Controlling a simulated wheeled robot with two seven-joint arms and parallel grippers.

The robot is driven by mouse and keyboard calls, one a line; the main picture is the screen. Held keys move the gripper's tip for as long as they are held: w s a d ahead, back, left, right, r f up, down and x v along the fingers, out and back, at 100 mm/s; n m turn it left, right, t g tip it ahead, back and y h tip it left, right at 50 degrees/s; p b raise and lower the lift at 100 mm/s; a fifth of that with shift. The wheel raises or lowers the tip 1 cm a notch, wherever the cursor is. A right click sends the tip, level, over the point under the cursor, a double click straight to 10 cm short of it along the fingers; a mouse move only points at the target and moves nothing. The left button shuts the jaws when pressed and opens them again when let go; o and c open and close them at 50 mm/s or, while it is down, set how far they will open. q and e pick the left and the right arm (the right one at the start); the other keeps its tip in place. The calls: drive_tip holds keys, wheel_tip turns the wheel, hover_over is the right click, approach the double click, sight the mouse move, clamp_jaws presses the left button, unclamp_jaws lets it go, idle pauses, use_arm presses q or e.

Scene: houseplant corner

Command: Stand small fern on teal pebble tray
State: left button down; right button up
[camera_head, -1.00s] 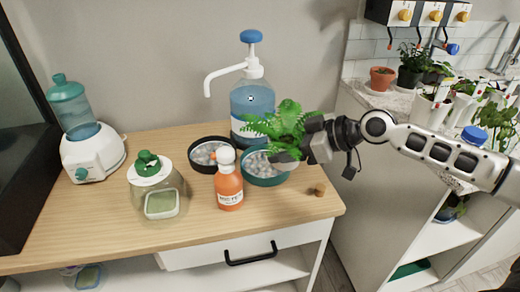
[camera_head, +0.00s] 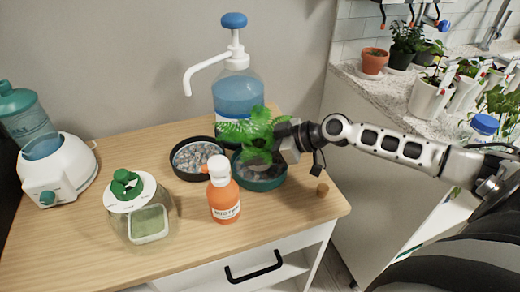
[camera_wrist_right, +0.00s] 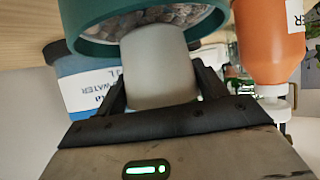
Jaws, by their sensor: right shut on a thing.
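The small fern (camera_head: 256,128) has bright green fronds and stands about upright over the teal pebble tray (camera_head: 262,186) in the head view. My right gripper (camera_head: 284,142) comes in from the right and is shut on the fern's pot. In the right wrist view its fingers (camera_wrist_right: 160,88) flank the smooth grey pot (camera_wrist_right: 158,68). The pot's far end overlaps the tray's teal rim (camera_wrist_right: 100,45) and grey pebbles there. I cannot tell whether the pot touches the pebbles. My left gripper is not in view.
A black pebble tray (camera_head: 186,174) sits left of the teal one. An orange bottle (camera_head: 224,198) stands in front, close to the tray. A blue-topped pump jug (camera_head: 238,92) stands behind.

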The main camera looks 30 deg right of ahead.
drive_tip(key=shift+f, duration=0.25)
drive_tip(key=o, duration=0.7)
drive_tip(key=shift+f, duration=0.2)
drive_tip(key=o, duration=0.4)
drive_tip(key=shift+o, duration=0.2)
drive_tip(key=shift+r, duration=0.1)
